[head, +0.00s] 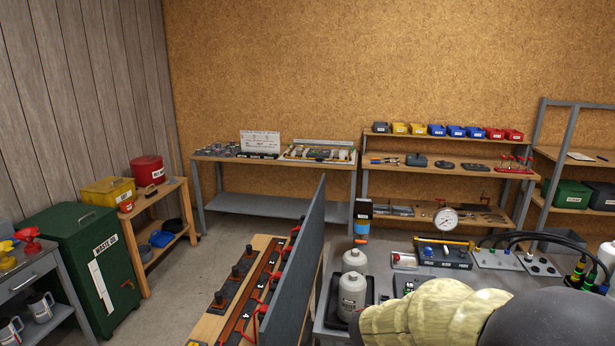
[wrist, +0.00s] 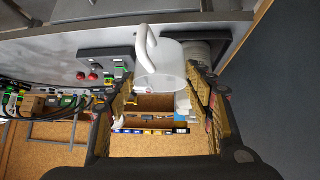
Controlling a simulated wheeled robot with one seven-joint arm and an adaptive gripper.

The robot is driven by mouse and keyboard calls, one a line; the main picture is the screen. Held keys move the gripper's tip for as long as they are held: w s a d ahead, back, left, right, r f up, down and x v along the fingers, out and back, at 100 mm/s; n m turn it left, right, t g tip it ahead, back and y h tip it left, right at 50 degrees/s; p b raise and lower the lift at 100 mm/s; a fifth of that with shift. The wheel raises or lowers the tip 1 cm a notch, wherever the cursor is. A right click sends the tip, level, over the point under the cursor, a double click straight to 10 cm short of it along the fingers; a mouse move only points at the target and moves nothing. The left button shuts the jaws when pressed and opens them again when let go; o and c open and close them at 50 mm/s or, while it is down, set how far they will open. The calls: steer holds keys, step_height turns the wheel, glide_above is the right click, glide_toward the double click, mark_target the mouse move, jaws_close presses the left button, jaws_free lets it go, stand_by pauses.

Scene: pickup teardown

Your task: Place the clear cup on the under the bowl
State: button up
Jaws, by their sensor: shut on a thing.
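A clear, whitish cup (wrist: 168,66) with a curved handle is in the middle of the wrist view. My gripper (wrist: 170,85) has one finger on each side of the cup and is shut on it. The cup looks tilted relative to the picture, with the handle toward the upper left. In the head view I cannot make out the cup or the fingers. I cannot identify a bowl in either view.
A grey bench holds a dark tray (head: 334,305) with two pale bottles (head: 352,290), a gauge (head: 446,220) and hoses (head: 555,240). A dark upright panel (head: 305,260) stands left of it. Shelves with coloured bins (head: 437,130) stand at the back. Floor is clear at left centre.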

steer(key=shift+s+a+f+n+y, duration=0.2)
steer(key=shift+f+n+y, duration=0.15)
steer(key=shift+f, duration=0.4)
steer(key=shift+s+a+f+n+y, duration=0.15)
steer(key=shift+f+n+y, duration=0.15)
steer(key=shift+f, duration=0.4)
steer(key=s+d+f+n+y, duration=0.1)
steer(key=s+f+n, duration=0.1)
steer(key=s+f, duration=0.7)
step_height(320, 180, down, 5)
steer(key=shift+d+y, duration=0.35)
steer(key=shift+n, duration=0.25)
